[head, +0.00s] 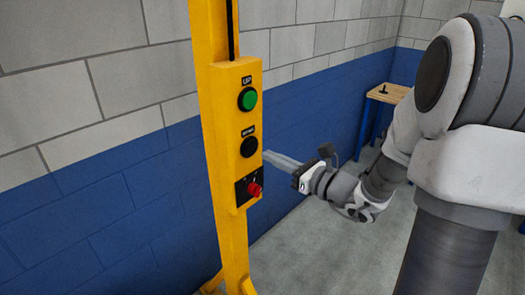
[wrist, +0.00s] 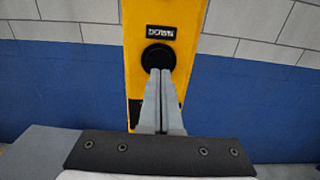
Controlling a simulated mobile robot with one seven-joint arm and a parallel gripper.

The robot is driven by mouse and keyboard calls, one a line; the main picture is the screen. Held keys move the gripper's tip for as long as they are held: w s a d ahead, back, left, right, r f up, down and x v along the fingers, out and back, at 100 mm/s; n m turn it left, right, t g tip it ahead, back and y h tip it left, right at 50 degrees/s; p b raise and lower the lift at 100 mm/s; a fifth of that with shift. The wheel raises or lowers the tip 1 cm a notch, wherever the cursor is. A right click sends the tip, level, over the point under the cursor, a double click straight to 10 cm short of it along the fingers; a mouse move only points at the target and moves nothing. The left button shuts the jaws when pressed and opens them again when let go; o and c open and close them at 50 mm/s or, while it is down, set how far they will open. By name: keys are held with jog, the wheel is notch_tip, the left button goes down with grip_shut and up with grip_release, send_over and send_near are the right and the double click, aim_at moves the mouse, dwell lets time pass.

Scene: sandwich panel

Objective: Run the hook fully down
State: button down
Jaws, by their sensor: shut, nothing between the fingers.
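A yellow control panel (head: 223,146) on a yellow post carries a green UP button (head: 247,99), a black DOWN button (head: 249,146) below it, and a red knob (head: 254,189) at the bottom. In the wrist view the DOWN button (wrist: 158,58) sits just beyond the fingertips, under its label. My gripper (head: 267,155) is shut and empty, its tips beside the black button; it also fills the lower middle of the wrist view (wrist: 160,72). The tips overlap the button's lower part there; I cannot tell whether they touch it. The hook is not in view.
A block wall (head: 110,150), grey above and blue below, stands behind the post. A wooden table (head: 388,93) is at the back right. Grey floor (head: 320,240) is open to the right of the post.

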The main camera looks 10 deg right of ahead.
aim_at(253, 148)
jog(key=shift+x, duration=1.75)
